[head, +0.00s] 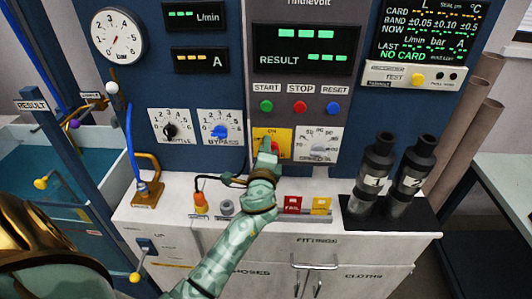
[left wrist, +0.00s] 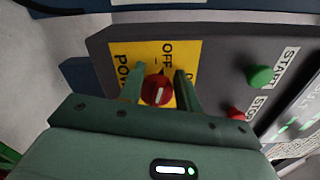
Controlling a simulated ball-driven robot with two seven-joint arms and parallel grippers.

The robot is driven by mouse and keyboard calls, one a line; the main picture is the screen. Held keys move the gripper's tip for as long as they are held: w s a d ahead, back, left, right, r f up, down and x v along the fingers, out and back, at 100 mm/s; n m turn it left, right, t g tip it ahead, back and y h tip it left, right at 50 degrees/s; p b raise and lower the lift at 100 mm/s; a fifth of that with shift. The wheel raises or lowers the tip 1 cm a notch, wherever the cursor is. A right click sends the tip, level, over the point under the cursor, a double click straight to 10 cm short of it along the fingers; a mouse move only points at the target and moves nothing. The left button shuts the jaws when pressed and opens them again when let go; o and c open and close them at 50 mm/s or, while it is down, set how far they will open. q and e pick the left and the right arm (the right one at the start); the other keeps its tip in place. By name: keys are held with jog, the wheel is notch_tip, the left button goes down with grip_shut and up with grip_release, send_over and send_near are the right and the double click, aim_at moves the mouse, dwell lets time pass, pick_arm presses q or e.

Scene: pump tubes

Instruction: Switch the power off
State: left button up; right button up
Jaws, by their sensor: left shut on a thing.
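The red power knob (left wrist: 157,92) sits on a yellow plate (left wrist: 150,55) marked POWER, OFF and ON on the grey panel. My left gripper (left wrist: 162,88) has one finger on either side of the knob and is shut on it. In the head view the left gripper (head: 268,148) reaches up to the yellow plate (head: 285,141) and hides most of the knob. A black triangle mark lies between the knob and the word OFF. I cannot tell exactly where the knob's pale line points. My right gripper is not in view.
Green START (head: 266,106), red STOP (head: 299,107) and blue RESET (head: 333,108) buttons are just above the plate. A grey-white selector knob (head: 318,148) is close on the right, a blue BYPASS knob (head: 220,131) on the left. Dark cylinders (head: 370,165) stand on the counter (head: 245,232).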

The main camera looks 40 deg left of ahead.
pick_arm(q)
jog(key=shift+f+n+b, duration=0.25)
jog(key=shift+n+b, duration=0.1)
jog(key=shift+n, duration=0.3)
jog(key=shift+f+n+b, duration=0.2)
jog(key=shift+n+b, duration=0.1)
jog(key=shift+n, duration=0.35)
jog(key=o, duration=1)
jog(key=shift+d+r, duration=0.1)
jog(key=shift+d, duration=0.05)
jog(key=shift+c, duration=0.2)
